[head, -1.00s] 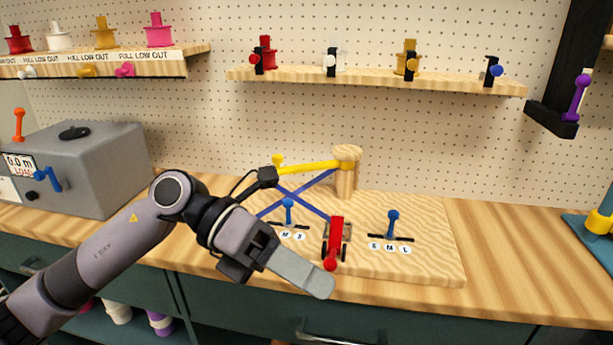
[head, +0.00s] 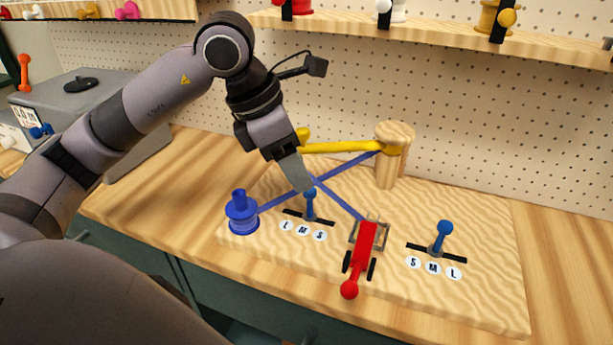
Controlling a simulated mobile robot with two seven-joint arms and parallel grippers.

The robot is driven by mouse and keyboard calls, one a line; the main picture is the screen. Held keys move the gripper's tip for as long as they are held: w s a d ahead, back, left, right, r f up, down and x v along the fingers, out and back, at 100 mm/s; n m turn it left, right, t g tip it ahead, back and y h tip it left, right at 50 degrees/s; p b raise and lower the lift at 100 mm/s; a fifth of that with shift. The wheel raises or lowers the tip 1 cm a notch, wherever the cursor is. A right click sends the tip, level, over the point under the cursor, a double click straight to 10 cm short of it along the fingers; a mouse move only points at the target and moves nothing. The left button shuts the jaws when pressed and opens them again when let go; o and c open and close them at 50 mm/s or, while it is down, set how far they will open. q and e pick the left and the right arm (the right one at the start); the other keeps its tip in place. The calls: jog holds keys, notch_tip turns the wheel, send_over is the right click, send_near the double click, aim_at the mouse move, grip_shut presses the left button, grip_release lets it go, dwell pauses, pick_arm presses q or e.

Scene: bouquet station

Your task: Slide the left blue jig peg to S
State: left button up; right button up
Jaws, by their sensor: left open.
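The left blue jig peg (head: 310,206) stands upright in a dark slot on the wooden jig board (head: 480,290). Labels L (head: 287,226), M (head: 303,231) and S (head: 319,236) run left to right in front of the slot. The peg is near the slot's middle, about level with M. My left gripper (head: 303,184) is open and points down at the peg's top; one finger partly overlaps the peg's upper end in the head view. I cannot tell whether they touch. My right gripper is not in view.
A blue spool (head: 241,214) stands left of the peg, with crossing blue strips behind. A red lever (head: 362,262) and a second blue peg (head: 440,238) are to the right. A yellow arm (head: 345,147) on a wooden post (head: 387,168) stands behind.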

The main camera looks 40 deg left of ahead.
aim_at(310, 203)
pick_arm(q)
jog(key=shift+x, duration=1.9)
grip_shut()
jog(key=shift+w+d, duration=0.1)
jog(key=shift+d, duration=0.05)
jog(key=shift+w+d, duration=0.25)
jog(key=shift+d, duration=1.3)
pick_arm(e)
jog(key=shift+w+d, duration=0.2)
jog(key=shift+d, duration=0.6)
